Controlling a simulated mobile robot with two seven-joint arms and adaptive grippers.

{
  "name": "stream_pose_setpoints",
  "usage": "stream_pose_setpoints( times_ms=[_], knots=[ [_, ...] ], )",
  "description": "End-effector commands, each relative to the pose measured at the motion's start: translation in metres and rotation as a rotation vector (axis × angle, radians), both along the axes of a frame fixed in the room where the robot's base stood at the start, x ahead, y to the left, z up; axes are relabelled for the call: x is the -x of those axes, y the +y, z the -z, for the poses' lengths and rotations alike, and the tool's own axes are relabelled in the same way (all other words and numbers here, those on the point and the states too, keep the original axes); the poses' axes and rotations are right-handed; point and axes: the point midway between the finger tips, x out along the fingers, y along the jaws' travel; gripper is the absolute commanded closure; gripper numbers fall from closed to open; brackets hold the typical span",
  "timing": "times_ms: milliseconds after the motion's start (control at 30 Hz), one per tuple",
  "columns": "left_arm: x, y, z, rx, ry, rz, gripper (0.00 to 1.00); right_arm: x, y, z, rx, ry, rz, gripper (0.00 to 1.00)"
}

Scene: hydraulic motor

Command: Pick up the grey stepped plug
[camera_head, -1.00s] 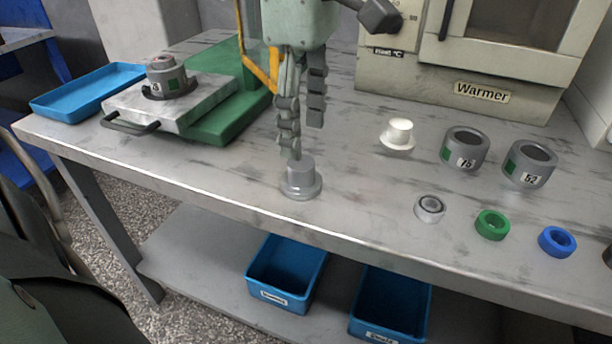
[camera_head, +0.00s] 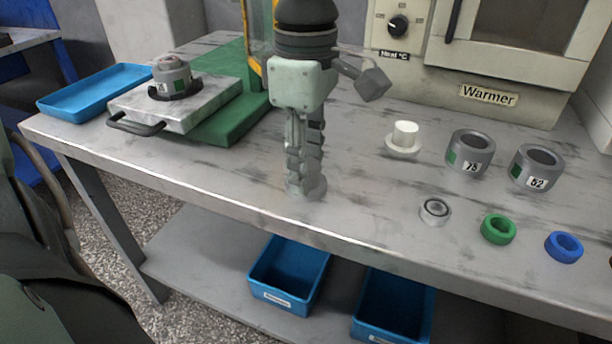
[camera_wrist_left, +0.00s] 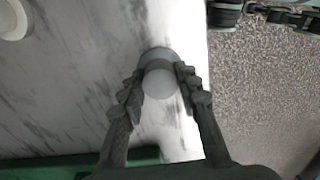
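The grey stepped plug (camera_head: 318,187) stands upright on the bench near its front edge, largely hidden by my left gripper in the head view. My left gripper (camera_head: 304,182) points down at it. In the left wrist view, the round plug (camera_wrist_left: 159,84) sits between the two fingertips of my left gripper (camera_wrist_left: 159,80). The fingers appear to press on both sides of its narrower upper part, with the wider base showing beyond. A dark jointed part at the top right of the wrist view looks like my right gripper (camera_wrist_left: 275,14), cut off by the frame.
To the right stand a white stepped plug (camera_head: 404,138), two grey cups (camera_head: 470,152) (camera_head: 534,166), and small grey (camera_head: 435,211), green (camera_head: 498,229) and blue (camera_head: 564,247) rings. The warmer (camera_head: 490,75) is behind. A green-based fixture (camera_head: 225,125) and blue tray (camera_head: 95,92) are left.

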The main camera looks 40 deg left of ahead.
Motion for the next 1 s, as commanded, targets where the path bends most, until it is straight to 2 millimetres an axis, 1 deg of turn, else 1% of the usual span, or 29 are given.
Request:
stream_pose_setpoints(
  times_ms=[33,167,567,667,833,967,1000],
  knots=[
    [0.0,0.0,0.0,0.0,0.0,0.0,0.84,0.0,0.0,0.0,0.0,0.0,0.0,0.6],
    [0.0,0.0,0.0,0.0,0.0,0.0,1.0,0.0,0.0,0.0,0.0,0.0,0.0,0.6],
    [0.0,0.0,-0.001,0.0,-0.002,0.0,1.0,0.001,0.0,0.0,0.0,0.002,0.0,0.6],
    [-0.001,0.0,-0.005,0.001,-0.002,0.0,1.0,0.001,0.0,0.0,0.0,0.002,0.0,0.6],
    [-0.001,0.0,-0.021,0.0,-0.004,-0.001,1.0,0.001,0.0,0.0,0.0,-0.001,0.0,0.6],
    [-0.002,0.0,-0.045,0.0,-0.007,-0.001,1.0,0.001,0.0,0.001,-0.001,0.001,-0.001,0.6],
    [0.006,0.004,-0.048,0.002,-0.008,-0.001,1.0,0.001,0.0,0.003,-0.001,0.003,-0.001,0.6]
  ],
)
